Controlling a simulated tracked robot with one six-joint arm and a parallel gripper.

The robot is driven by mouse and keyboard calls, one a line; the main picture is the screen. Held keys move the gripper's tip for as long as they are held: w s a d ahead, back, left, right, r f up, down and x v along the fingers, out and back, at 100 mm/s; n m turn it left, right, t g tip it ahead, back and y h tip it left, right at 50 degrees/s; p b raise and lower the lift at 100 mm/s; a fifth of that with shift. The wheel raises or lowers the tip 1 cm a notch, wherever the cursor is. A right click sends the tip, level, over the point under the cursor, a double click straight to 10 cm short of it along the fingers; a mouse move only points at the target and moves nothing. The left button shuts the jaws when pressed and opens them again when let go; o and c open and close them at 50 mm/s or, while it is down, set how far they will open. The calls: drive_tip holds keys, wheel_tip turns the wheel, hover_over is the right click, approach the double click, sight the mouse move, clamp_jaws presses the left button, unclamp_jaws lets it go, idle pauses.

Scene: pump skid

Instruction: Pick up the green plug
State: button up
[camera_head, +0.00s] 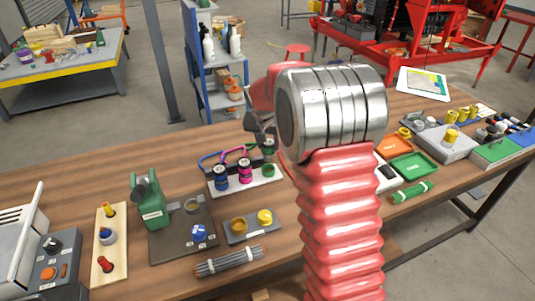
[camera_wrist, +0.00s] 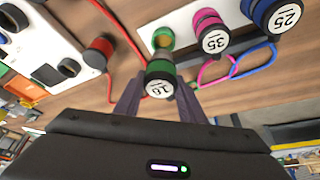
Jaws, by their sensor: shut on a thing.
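The green plug (camera_wrist: 160,78), with a round white face marked 16, sits between my two dark fingers in the wrist view. My gripper (camera_head: 262,136) is shut on it. In the head view the green plug (camera_head: 268,147) shows small below my gripper, partly covered by my arm. The plug is apart from the green-ringed socket (camera_wrist: 163,38), which looks empty, on the white block (camera_head: 228,186). In the head view that socket (camera_head: 268,170) is just below the plug.
A pink plug (camera_head: 245,171) and a blue plug (camera_head: 221,178) with looping cables stand in the same block. A green press-like device (camera_head: 150,203) is to the left, an orange tray (camera_head: 394,146) and a green tray (camera_head: 413,166) to the right. My arm hides the table's middle.

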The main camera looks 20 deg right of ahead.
drive_tip(key=shift+r, duration=1.85)
